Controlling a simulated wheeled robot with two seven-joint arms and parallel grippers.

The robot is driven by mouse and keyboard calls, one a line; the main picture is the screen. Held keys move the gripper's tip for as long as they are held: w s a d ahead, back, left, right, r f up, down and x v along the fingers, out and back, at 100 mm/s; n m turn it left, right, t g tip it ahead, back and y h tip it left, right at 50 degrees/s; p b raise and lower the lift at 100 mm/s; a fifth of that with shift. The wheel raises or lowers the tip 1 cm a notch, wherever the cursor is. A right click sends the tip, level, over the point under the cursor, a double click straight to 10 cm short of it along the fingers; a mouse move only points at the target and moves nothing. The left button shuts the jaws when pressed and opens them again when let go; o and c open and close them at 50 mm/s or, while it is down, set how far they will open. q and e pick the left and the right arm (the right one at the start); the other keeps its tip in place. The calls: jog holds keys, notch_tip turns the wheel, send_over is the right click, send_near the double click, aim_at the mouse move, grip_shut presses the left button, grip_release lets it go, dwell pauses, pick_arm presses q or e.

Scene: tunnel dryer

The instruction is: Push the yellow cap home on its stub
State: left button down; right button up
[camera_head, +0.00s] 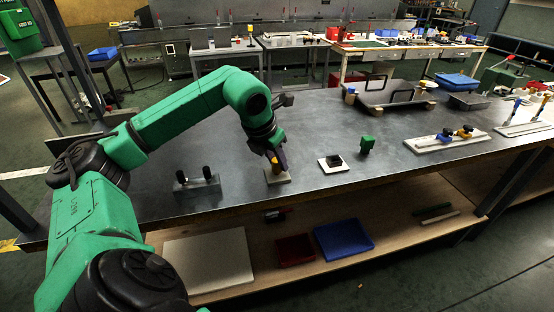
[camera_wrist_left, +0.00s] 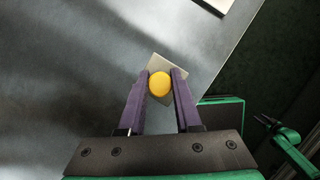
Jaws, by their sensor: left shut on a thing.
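The yellow cap (camera_wrist_left: 159,83) sits between the purple fingertips of my left gripper (camera_wrist_left: 160,88) in the left wrist view. In the head view the yellow cap (camera_head: 274,160) shows as a small spot at the tip of my left gripper (camera_head: 277,160). The left gripper points down and is shut on the cap, over a pale square base plate (camera_head: 278,178) on the bench. The base plate also shows behind the cap in the left wrist view (camera_wrist_left: 153,66). The stub is hidden by the cap and fingers, so I cannot tell how far down the cap is.
On the grey bench (camera_head: 225,215), a block with two black knobs (camera_head: 197,185) stands to the left. A white plate with a black block (camera_head: 334,163) and a green block (camera_head: 367,145) stand to the right.

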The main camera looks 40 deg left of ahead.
pick_arm(q)
jog(key=shift+f, duration=0.4)
jog(key=c, duration=0.5)
grip_release()
jog(key=shift+r, duration=0.1)
jog(key=shift+s+r, duration=0.1)
jog(key=shift+r, duration=0.3)
jog(key=p+v, duration=0.2)
jog(key=v, duration=1.1)
jog(key=shift+s+r, duration=0.15)
jog(key=shift+r, duration=0.1)
jog(key=shift+f, duration=0.1)
